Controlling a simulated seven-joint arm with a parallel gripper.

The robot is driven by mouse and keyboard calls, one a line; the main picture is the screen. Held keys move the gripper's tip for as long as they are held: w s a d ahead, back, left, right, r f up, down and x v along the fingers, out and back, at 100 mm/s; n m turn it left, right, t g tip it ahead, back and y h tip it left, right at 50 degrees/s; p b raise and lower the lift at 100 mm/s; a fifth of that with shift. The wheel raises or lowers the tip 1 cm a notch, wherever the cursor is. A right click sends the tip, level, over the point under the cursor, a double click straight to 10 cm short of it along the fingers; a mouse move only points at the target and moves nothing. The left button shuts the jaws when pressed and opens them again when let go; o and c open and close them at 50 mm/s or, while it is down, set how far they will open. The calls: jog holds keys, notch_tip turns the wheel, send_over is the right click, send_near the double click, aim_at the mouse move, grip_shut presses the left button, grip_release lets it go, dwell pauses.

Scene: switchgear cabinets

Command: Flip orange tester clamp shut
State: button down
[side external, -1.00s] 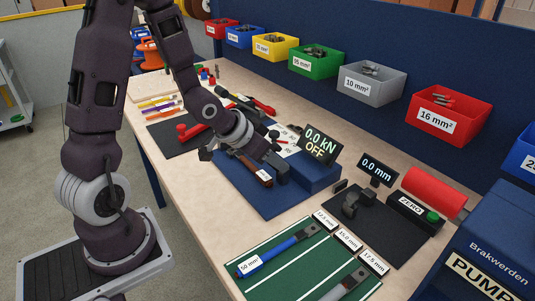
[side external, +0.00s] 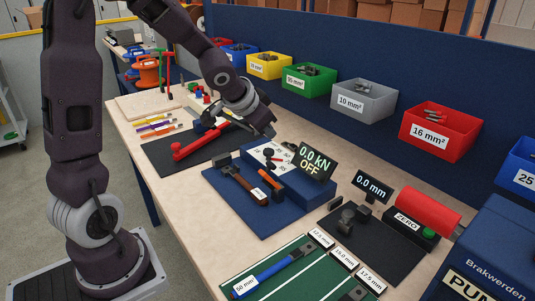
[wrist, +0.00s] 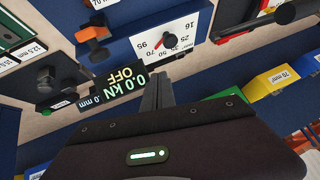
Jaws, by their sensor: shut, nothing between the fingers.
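The orange tester clamp (side external: 271,179) is a short orange bar at the front of the blue tester (side external: 300,184), beside a black block. It also shows in the wrist view (wrist: 92,33), near the top left, with dark parts at its end. I cannot tell whether it is fully closed. The tester's display (side external: 313,162) reads 0.0 kN OFF, and its white dial (side external: 268,156) has a red pointer. My gripper (side external: 269,133) is shut and empty, above and behind the tester, apart from the clamp. Its dark fingers also show in the wrist view (wrist: 157,93).
A brown-handled tool (side external: 243,186) lies on the blue mat in front of the tester. A red-handled tool (side external: 205,140) lies on a black mat to the left. A 0.0 mm display (side external: 371,187) stands at right. Coloured bins (side external: 362,101) line the back panel.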

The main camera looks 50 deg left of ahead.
jog(key=w+a+r+n+g+y, duration=0.1)
jog(key=w+a+r+n+g, duration=0.1)
jog(key=w+a+r+g, duration=0.15)
jog(key=s+d+r+m+g+h, duration=0.1)
jog(key=d+r+m+g+h, duration=0.1)
jog(key=d+r+g+h, duration=0.45)
jog(key=s+d+f+y, duration=0.1)
jog(key=f, duration=0.3)
jog(key=s+f+y, duration=0.1)
jog(key=s+f, duration=0.1)
jog(key=f, duration=0.1)
jog(key=s+d+f+t+y, duration=0.1)
jog(key=f, duration=0.3)
jog(key=shift+s+d+f, duration=0.25)
jog(key=shift+d+f, duration=0.05)
jog(key=shift+f, duration=0.05)
jog(key=shift+s, duration=0.1)
